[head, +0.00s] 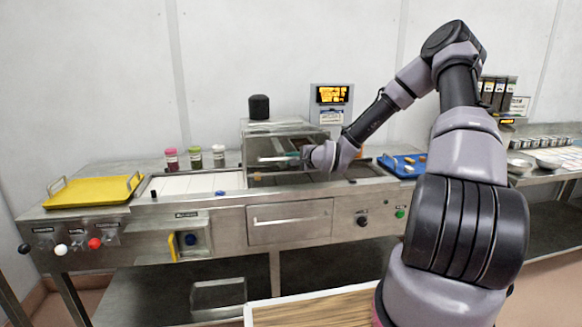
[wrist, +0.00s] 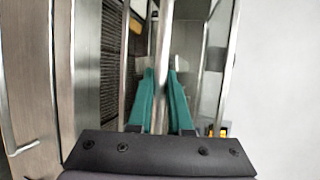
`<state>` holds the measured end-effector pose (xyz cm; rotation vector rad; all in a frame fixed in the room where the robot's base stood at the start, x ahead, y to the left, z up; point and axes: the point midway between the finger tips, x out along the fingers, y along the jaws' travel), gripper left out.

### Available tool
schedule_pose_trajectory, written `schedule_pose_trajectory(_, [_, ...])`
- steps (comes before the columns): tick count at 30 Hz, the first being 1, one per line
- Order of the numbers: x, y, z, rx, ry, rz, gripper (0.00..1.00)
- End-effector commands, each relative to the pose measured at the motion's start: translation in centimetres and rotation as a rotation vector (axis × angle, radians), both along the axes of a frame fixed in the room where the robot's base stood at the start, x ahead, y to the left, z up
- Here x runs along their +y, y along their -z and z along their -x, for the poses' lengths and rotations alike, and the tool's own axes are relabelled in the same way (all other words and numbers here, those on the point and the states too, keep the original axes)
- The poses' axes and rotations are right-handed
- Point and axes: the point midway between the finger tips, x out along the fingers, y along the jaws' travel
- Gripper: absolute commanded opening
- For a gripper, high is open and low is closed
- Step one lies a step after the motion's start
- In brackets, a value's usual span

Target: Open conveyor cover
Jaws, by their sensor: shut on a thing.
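The conveyor cover (head: 262,140) is a box-shaped hood with clear panels and a metal frame over the middle of the line. It sits low over the belt and looks closed. A metal bar handle (head: 275,158) runs across its front. In the wrist view the handle (wrist: 162,60) is a shiny bar between my two teal fingers. My gripper (head: 300,156) is shut on this handle, at its right part; its fingertips also show in the wrist view (wrist: 161,78). My wrist hides the cover's right front corner.
A yellow tray (head: 95,191) lies at the left end, with several small jars (head: 195,157) behind the white belt. A blue tray (head: 402,165) is right of the cover. A black cylinder (head: 259,106) stands behind the cover, and a lit display (head: 332,95) is at the back.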

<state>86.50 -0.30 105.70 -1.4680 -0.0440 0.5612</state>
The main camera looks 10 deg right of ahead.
Motion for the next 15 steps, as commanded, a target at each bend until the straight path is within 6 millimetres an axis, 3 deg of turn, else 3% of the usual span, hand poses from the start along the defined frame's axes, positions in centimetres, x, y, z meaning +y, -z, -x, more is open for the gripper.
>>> schedule_pose_trajectory(1, [-0.1,-1.4,0.1,0.026,0.001,0.005,0.0])
schedule_pose_trajectory(15, [0.0,-11.4,-0.6,0.39,0.003,0.004,0.0])
